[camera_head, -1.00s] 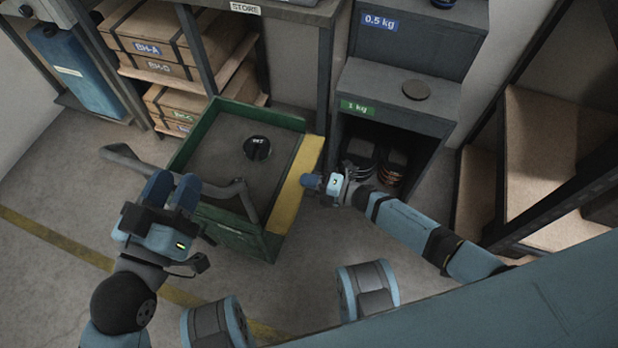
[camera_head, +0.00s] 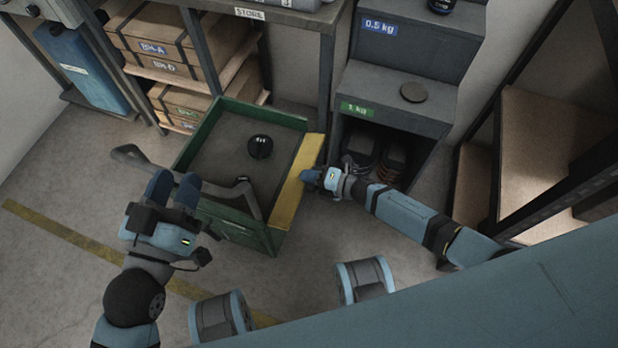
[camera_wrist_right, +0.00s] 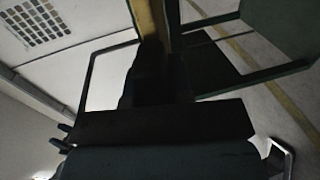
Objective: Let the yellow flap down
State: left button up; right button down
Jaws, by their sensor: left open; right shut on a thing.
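The yellow flap (camera_head: 297,183) stands along the right side of a green cart (camera_head: 190,150) in the head view, its face tilted toward the camera. My right gripper (camera_head: 309,177) is at the flap's outer edge, near its middle, and is shut on it. In the right wrist view a yellow strip (camera_wrist_right: 146,18) runs down into the dark jaws, where the contact is hidden in shadow. My left gripper (camera_head: 173,190) is open and empty, in front of the cart's near left side, by the cart's grey handle (camera_head: 152,161).
A round black weight (camera_head: 259,146) lies on the cart floor. A stepped grey stand (camera_head: 388,97) with a dark disc (camera_head: 413,92) is behind my right arm. A shelf of boxes (camera_head: 152,42) stands behind the cart.

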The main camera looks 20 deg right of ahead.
jog(key=shift+w+a+r, duration=0.15)
jog(key=shift+w+r, duration=0.1)
jog(key=shift+r, duration=0.15)
jog(key=c, duration=1.1)
grip_release()
jog(key=shift+c, duration=0.2)
jog(key=shift+o, duration=0.5)
jog(key=shift+s+f, duration=0.1)
jog(key=shift+f, duration=0.05)
pick_arm(q)
jog(key=shift+a, duration=0.1)
jog(key=shift+s+a+f+g+y+p, duration=0.1)
jog(key=shift+a+f+g+y+p, duration=0.35)
jog(key=shift+f, duration=0.45)
jog(key=shift+s+a+f+g+y+p, duration=0.15)
jog(key=shift+f+g+y+p, duration=0.3)
jog(key=shift+f, duration=0.45)
jog(key=shift+a+f+g+y+p, duration=0.2)
jog(key=shift+a+f+g+p, duration=0.25)
jog(key=shift+f, duration=0.45)
pick_arm(e)
jog(key=v, duration=1.4)
pick_arm(q)
jog(key=shift+r+t, duration=0.2)
jog(key=shift+t, duration=0.05)
pick_arm(e)
jog(key=shift+f, duration=0.2)
